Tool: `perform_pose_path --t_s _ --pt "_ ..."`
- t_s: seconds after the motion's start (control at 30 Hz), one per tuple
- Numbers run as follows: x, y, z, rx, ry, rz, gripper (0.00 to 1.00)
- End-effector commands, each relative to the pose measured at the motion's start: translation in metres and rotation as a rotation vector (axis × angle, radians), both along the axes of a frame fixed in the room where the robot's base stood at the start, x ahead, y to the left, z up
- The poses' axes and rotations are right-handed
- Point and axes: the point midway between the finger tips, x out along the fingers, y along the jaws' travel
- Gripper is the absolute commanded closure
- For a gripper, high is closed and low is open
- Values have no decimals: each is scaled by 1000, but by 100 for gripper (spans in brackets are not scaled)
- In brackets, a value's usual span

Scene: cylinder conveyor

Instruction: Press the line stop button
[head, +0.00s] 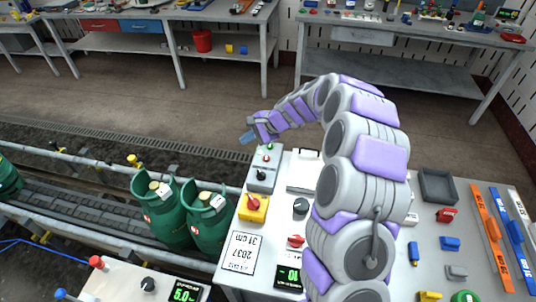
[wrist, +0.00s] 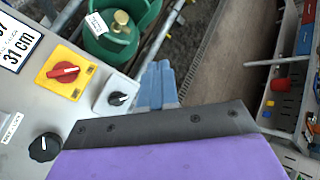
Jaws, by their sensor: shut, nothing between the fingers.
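A grey control box (head: 264,168) stands at the far left corner of the console. In the wrist view the fingers (wrist: 158,88) are together beside the grey box (wrist: 112,92). Only its black knob (wrist: 118,98) shows there; my wrist hides the rest.
A yellow box with a red rotary switch (head: 254,207) sits nearer on the console. Green cylinders (head: 160,212) stand on the conveyor (head: 75,205) to the left. A black knob (head: 300,206) and a white label sheet (head: 241,252) are close by. Workbenches stand behind, across open floor.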

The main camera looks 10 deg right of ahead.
Motion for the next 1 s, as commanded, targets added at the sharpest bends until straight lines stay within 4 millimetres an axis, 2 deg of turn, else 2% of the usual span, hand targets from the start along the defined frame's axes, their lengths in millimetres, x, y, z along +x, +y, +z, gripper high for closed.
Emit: perform_pose_path --t_s 0.03,0.1,0.2,0.3,0.4,0.8,1.0 --pt "16 -11 -12 13 18 -58 100" --pt "34 -29 -28 31 33 -139 100" --pt "55 -56 -46 51 49 -237 100" --pt "68 -77 -61 65 61 -308 100" --pt "75 -91 -70 72 68 -351 100" --pt "78 -82 -75 64 69 -367 100" --pt "78 -88 -80 69 71 -368 100"
